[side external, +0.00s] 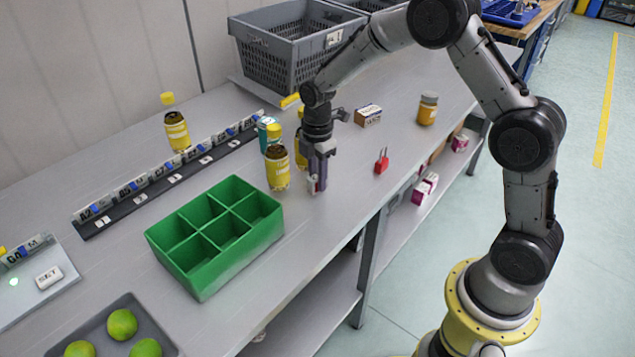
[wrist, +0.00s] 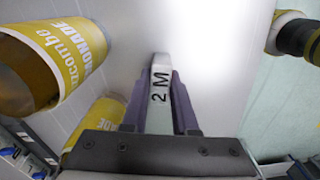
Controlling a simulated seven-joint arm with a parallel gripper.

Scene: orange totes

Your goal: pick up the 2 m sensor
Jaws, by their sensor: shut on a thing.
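The 2 m sensor (wrist: 159,98) is a narrow pale grey piece with "2 M" in black on its face. In the wrist view it sits between the two purple-grey fingers of my gripper (wrist: 158,84), which is shut on it. In the side view my gripper (side external: 317,172) points down at the middle of the bench, just right of a lemonade bottle.
Lemonade bottles (side external: 277,168) stand close to the left of my gripper, and two show in the wrist view (wrist: 40,68). A green divided box (side external: 215,235) is to the left front. A red item (side external: 381,161), a small box (side external: 368,115) and a jar (side external: 427,108) stand to the right.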

